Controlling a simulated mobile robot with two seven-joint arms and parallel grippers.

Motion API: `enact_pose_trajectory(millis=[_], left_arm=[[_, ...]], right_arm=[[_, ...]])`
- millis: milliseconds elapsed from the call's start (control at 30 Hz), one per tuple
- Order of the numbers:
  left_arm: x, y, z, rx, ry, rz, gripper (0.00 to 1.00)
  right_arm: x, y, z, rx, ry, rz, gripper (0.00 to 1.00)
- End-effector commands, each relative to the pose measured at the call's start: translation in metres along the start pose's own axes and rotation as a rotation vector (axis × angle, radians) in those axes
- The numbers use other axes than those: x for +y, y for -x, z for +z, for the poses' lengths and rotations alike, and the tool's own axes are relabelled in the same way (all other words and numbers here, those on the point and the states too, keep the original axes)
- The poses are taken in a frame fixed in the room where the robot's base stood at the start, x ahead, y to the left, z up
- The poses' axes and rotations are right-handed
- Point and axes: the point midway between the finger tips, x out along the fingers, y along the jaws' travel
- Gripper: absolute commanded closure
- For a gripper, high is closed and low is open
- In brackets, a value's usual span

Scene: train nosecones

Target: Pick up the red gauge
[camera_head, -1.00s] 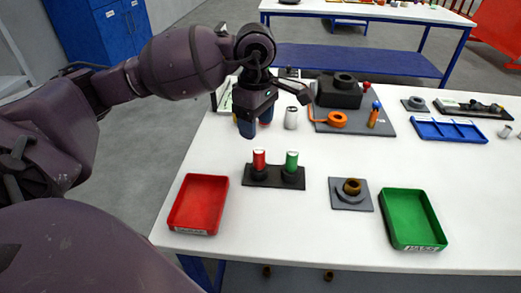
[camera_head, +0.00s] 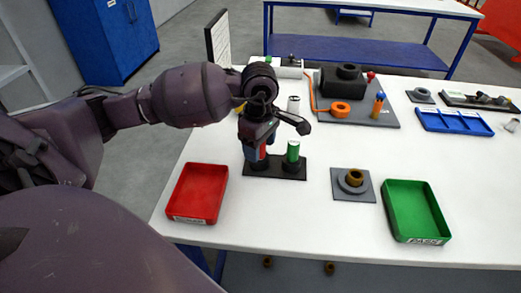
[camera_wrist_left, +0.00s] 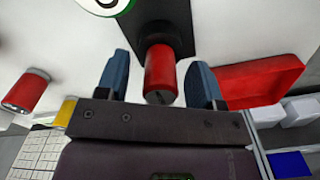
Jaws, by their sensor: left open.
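The red gauge (camera_head: 262,152) stands upright in the left spot of a black two-post holder (camera_head: 280,173), mostly hidden behind my left gripper in the head view. The green gauge (camera_head: 293,152) stands in the right spot. My left gripper (camera_head: 254,152) points down at the red gauge, with its fingers apart. In the left wrist view the red gauge (camera_wrist_left: 160,72) lies between the two blue fingers of the open gripper (camera_wrist_left: 160,62), with gaps showing on both sides. My right gripper is not in view.
A red tray (camera_head: 198,220) stands at the front left and a green tray (camera_head: 416,238) at the front right. A grey plate with a brown ring (camera_head: 355,177) lies between them. A blue tray (camera_head: 455,122) and an orange-ringed fixture (camera_head: 340,108) are farther back.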

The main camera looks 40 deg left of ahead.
Motion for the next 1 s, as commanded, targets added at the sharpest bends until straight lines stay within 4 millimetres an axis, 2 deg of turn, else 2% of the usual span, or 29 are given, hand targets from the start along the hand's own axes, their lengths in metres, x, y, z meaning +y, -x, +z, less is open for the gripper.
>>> enact_pose_trajectory(millis=[300, 600, 667, 867, 1000], left_arm=[[-0.0001, -0.0041, -0.0001, 0.0, 0.0, 0.0, 0.4], [-0.0001, -0.0039, 0.0, 0.0, 0.0, 0.001, 0.86], [0.0, -0.0038, 0.0, 0.0, 0.0, 0.001, 0.93], [0.0001, -0.0033, 0.0, 0.0, 0.0, 0.001, 0.94], [0.0007, 0.0044, -0.0001, 0.0, 0.0, 0.005, 0.94]], right_arm=[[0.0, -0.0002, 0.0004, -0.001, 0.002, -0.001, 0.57], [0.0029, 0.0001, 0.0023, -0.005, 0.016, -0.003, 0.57], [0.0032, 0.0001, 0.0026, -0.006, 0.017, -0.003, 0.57], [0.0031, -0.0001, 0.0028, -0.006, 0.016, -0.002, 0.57], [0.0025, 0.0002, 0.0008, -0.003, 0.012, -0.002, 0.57]])
